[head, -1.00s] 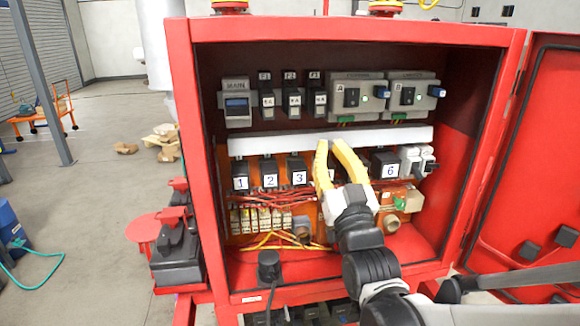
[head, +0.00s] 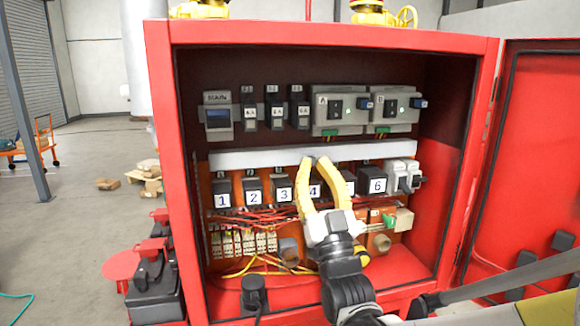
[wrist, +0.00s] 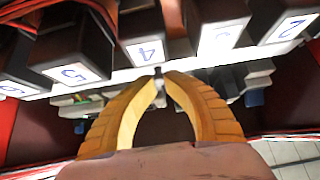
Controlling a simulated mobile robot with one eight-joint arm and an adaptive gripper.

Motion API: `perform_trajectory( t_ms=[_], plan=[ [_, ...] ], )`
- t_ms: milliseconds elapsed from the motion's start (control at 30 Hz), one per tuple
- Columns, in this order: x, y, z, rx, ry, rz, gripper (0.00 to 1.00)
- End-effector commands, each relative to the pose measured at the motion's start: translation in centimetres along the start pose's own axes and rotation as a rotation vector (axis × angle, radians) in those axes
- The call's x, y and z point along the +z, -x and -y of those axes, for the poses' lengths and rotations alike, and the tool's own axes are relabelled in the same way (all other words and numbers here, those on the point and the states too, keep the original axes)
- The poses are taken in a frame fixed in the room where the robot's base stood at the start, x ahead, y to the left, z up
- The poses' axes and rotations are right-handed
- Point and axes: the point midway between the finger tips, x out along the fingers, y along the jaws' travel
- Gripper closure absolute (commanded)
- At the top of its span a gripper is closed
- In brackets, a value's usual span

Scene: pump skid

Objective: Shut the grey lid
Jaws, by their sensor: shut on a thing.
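A long pale grey strip (head: 270,158), which looks like the grey lid, runs across the open red cabinet above the numbered black blocks. My gripper (head: 315,161) has its yellow fingers in front of block 4 (head: 315,191), with the tips at the strip's lower edge. In the wrist view my gripper (wrist: 159,75) has its tips together on a small dark piece (wrist: 158,71) against the pale strip (wrist: 125,75). I cannot tell whether this piece belongs to the strip. The fingers partly hide block 4 and its neighbour.
Switch modules (head: 340,110) sit above the strip. Red wires (head: 265,220) and terminal blocks (head: 240,243) lie below the numbered blocks. The cabinet door (head: 530,180) stands open at the right.

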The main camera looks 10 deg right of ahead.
Motion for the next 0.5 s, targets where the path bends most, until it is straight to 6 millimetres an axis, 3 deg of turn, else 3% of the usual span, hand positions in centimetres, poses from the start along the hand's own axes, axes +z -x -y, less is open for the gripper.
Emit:
perform_trajectory(
  t_ms=[33, 100, 500],
  plan=[
    [0.02, -0.13, 0.0, 0.0, 0.0, 0.0, 0.82],
    [0.01, -0.11, 0.0, 0.0, 0.0, 0.0, 0.61],
    [0.03, 0.78, 0.0, 0.0, 0.0, 0.0, 0.61]
  ],
)
